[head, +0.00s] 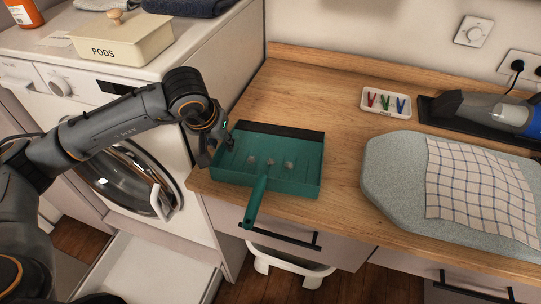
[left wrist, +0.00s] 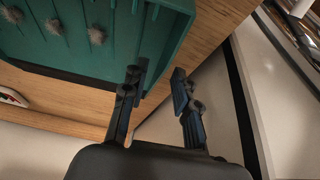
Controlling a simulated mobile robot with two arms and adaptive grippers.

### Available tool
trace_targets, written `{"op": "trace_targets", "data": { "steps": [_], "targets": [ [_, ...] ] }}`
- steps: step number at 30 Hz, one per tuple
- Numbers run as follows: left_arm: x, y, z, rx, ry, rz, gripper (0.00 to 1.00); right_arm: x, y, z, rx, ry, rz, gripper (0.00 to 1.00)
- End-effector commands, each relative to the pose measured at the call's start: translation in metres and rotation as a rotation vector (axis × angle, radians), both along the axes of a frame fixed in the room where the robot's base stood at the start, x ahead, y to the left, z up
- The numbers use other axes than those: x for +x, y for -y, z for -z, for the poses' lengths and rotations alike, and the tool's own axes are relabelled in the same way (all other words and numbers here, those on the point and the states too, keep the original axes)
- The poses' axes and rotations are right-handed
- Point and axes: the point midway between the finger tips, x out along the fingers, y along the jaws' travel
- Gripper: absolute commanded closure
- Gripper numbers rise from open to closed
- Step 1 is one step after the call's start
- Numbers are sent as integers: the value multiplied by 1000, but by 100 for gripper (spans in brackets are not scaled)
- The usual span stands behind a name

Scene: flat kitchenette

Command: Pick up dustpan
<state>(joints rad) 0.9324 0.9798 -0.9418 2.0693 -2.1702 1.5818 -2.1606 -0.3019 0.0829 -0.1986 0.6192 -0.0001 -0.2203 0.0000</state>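The green dustpan (head: 301,175) lies on the wooden counter near its left front corner, with its handle (head: 257,201) jutting out past the front edge. Several grey dust clumps sit in its pan. My left gripper (head: 221,146) is at the dustpan's left side wall. In the left wrist view, the dustpan (left wrist: 75,35) fills the upper left. There my left gripper (left wrist: 157,80) has its fingers apart with nothing seen between them; one finger overlaps the dustpan's edge. I cannot tell whether it touches. My right gripper is not in view.
A washing machine (head: 75,95) with a PODS box (head: 120,42) on top stands left. The counter behind the dustpan is clear.

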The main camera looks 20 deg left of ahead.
Motion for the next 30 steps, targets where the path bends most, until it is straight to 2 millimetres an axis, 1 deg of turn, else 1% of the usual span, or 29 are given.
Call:
{"op": "trace_targets", "data": {
  "steps": [1, 3, 10, 11, 12, 15, 30],
  "targets": [
    [2, 1, 5, -2, -3, 2, 71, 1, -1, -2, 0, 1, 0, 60],
    [4, 0, 9, -1, -1, 1, 71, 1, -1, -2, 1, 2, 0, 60],
    [4, 0, 11, 0, 0, 2, 71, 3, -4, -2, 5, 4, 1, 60],
    [4, 0, 11, 0, 0, 2, 75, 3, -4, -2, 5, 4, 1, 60],
    [4, 0, 11, 0, 0, 2, 83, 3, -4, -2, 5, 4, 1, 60],
    [4, 0, 11, 0, 0, 2, 100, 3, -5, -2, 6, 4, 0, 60],
    [5, 1, 8, -2, 3, 2, 100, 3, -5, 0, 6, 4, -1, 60]
  ]
}}
